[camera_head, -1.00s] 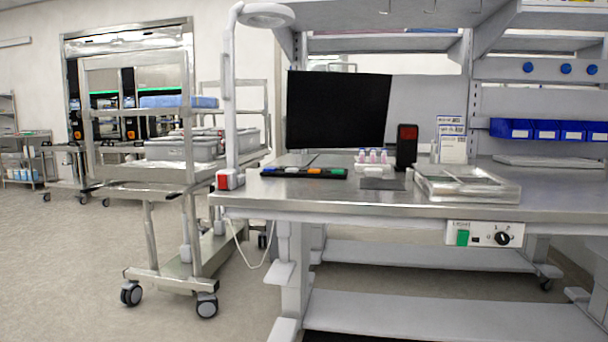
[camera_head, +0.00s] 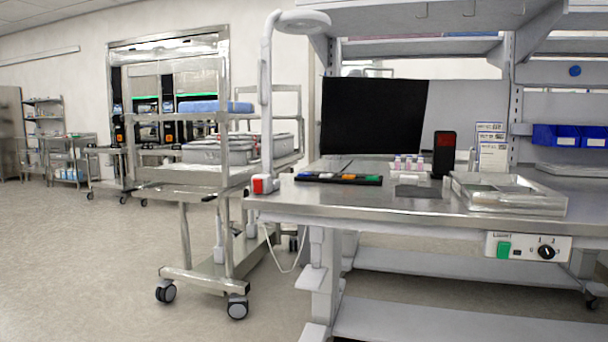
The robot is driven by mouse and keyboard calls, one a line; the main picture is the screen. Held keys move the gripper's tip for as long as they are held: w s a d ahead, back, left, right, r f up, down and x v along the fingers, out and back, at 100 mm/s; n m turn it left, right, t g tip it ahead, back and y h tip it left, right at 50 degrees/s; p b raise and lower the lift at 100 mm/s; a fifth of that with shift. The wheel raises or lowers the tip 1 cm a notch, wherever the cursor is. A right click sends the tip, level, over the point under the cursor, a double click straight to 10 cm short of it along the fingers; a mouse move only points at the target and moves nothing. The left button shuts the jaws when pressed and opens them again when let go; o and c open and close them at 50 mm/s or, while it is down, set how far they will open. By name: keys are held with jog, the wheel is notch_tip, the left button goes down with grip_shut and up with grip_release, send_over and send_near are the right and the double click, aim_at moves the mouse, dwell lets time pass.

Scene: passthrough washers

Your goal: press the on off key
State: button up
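A small control box (camera_head: 527,247) hangs under the front edge of the steel workbench at the right of the head view. A red and white device (camera_head: 264,184) sits at the bench's left front corner. Machines with green light strips (camera_head: 146,98) stand far back at the left, partly hidden by a trolley. My gripper is not in view.
The workbench (camera_head: 400,207) carries a dark monitor (camera_head: 373,117), a steel tray (camera_head: 508,194) and small items. A wheeled steel trolley (camera_head: 205,274) stands left of it. The floor (camera_head: 80,270) at the left is clear.

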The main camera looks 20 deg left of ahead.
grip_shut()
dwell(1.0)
